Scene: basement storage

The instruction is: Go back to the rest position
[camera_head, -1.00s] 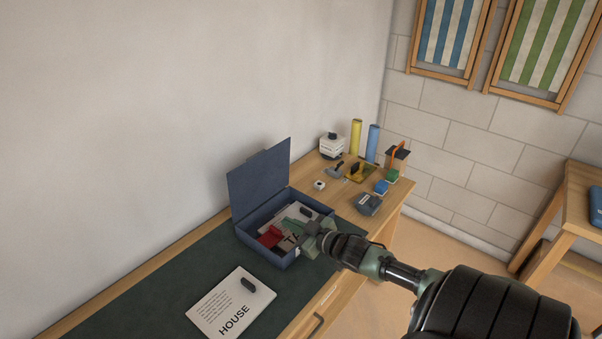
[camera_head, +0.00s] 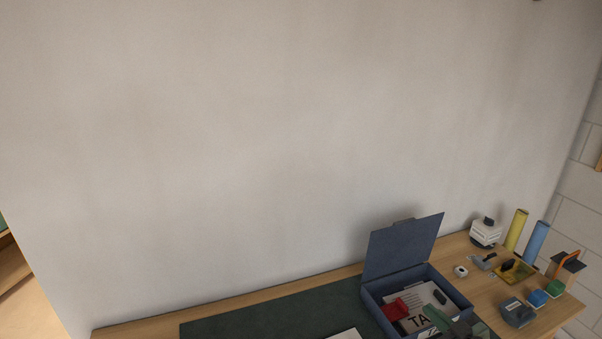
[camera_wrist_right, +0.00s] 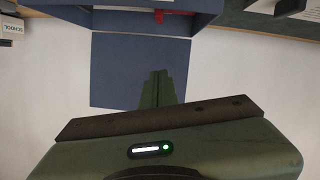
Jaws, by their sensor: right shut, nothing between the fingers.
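My right gripper (camera_head: 436,316) shows at the bottom of the head view, over the front of the open blue box (camera_head: 372,311). Its green fingers also show in the right wrist view (camera_wrist_right: 158,88); they are shut with nothing between them. The wrist picture is upside down, with the box (camera_wrist_right: 200,20) at the top and its raised lid (camera_wrist_right: 115,70) behind the fingers. Most of my right arm is cut off by the lower edge of the head view. My left gripper is in neither view.
The box holds a red item (camera_head: 397,308) and printed cards (camera_head: 422,298). It stands on a wooden desk (camera_head: 150,328) with a dark green mat (camera_head: 270,314). Yellow (camera_head: 516,230) and blue (camera_head: 536,242) rolls and small items stand to the right. A bare wall (camera_head: 220,150) rises behind.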

